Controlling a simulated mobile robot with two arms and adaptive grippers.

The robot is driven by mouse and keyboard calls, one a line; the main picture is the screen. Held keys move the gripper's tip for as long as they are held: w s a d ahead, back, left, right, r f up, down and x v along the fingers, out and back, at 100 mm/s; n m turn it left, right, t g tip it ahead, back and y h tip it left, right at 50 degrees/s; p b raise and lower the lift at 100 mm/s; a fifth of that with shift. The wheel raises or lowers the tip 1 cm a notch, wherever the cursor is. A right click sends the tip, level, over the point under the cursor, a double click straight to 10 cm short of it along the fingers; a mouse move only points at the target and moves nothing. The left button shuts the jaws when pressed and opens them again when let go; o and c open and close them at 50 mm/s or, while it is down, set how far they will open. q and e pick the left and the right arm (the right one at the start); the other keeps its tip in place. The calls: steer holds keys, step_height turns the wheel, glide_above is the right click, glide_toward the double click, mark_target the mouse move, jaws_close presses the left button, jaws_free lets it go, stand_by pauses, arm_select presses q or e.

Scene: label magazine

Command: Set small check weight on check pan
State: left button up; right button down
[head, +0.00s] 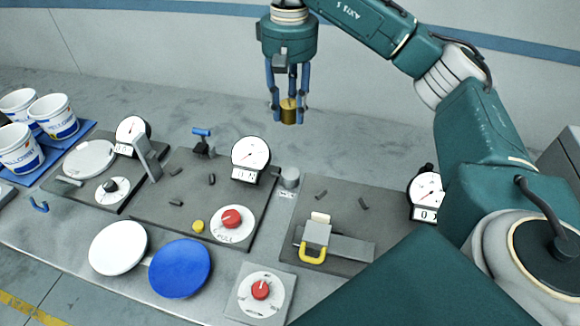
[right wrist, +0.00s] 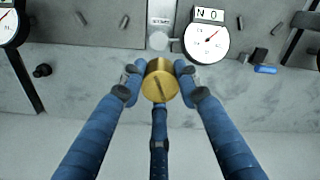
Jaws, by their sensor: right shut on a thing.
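The check weight, a small brass cylinder (head: 288,110), is clasped between the blue fingers of my right gripper (head: 288,105), high above the back of the bench. In the right wrist view the brass cylinder (right wrist: 160,82) sits between the fingertips of the gripper (right wrist: 160,78), apart from any surface. A small round grey piece (head: 290,178) with a label in front stands between the middle and right plates. A round white pan (head: 89,159) lies on the left plate. I cannot tell for sure which of them is the check pan. My left gripper is not in view.
Dial gauges (head: 250,157) stand at the back of the plates. A white disc (head: 118,248) and a blue disc (head: 180,268) are at the front. White tubs (head: 52,116) stand on a blue mat at left. The bench's back strip is clear.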

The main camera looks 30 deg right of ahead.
steer(key=p, duration=0.3)
glide_above(291, 173)
step_height(291, 173, down, 13)
steer(key=shift+a, duration=0.1)
step_height(291, 173, down, 5)
steer(key=shift+r+p, duration=0.2)
steer(key=shift+p, duration=0.35)
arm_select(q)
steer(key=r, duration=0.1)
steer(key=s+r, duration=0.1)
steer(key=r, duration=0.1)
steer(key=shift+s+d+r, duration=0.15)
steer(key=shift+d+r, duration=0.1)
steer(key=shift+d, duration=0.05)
arm_select(e)
steer(key=shift+f, duration=0.1)
steer(key=shift+f, duration=0.1)
steer(key=shift+f+b, duration=0.1)
steer(key=shift+b, duration=0.2)
steer(key=c, duration=1.6)
jaws_free()
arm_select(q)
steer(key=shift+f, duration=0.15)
arm_select(e)
steer(key=shift+o, duration=0.2)
steer(key=shift+s, duration=0.1)
